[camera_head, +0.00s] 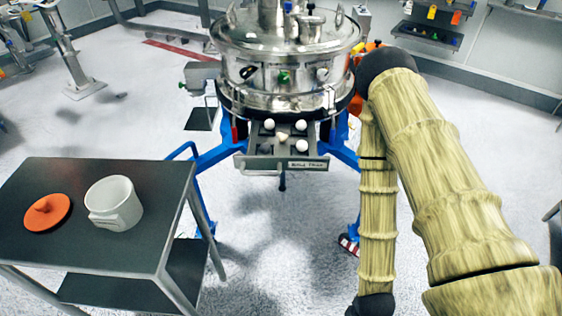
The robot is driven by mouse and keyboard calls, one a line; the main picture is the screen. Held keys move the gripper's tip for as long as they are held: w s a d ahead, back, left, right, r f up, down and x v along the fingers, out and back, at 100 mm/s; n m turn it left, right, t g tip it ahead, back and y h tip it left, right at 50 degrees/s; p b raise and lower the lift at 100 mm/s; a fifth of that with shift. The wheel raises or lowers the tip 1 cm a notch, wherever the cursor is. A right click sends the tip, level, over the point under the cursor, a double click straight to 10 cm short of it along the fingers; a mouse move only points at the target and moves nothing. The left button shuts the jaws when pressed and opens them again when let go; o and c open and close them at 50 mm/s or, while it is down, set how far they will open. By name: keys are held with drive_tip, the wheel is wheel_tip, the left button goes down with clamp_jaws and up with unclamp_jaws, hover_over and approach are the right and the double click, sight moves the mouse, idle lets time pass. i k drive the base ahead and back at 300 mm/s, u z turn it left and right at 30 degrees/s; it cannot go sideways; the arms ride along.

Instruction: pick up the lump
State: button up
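A small beige piece (282,136), which looks like the lump, lies near the middle of a grey tray (309,165) at the front of the steel sifter (285,65). Several white balls, such as one at the tray's right (301,146), lie around it, with dark round spots between them. The pieces are too small to tell more. My arm, in a tan sleeve, rises at the right and bends down to a black joint at the bottom edge. My gripper is out of the frame, so its state is hidden.
A dark side table (150,240) at the left bears a white pot (113,203) and an orange lid (47,212). The sifter stands on a blue frame (215,155) with legs on both sides. The floor in front of the tray is clear.

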sight(282, 138)
drive_tip(key=z, duration=1.55)
drive_tip(key=k, duration=1.1)
drive_tip(key=u, duration=1.4)
drive_tip(key=i, duration=0.5)
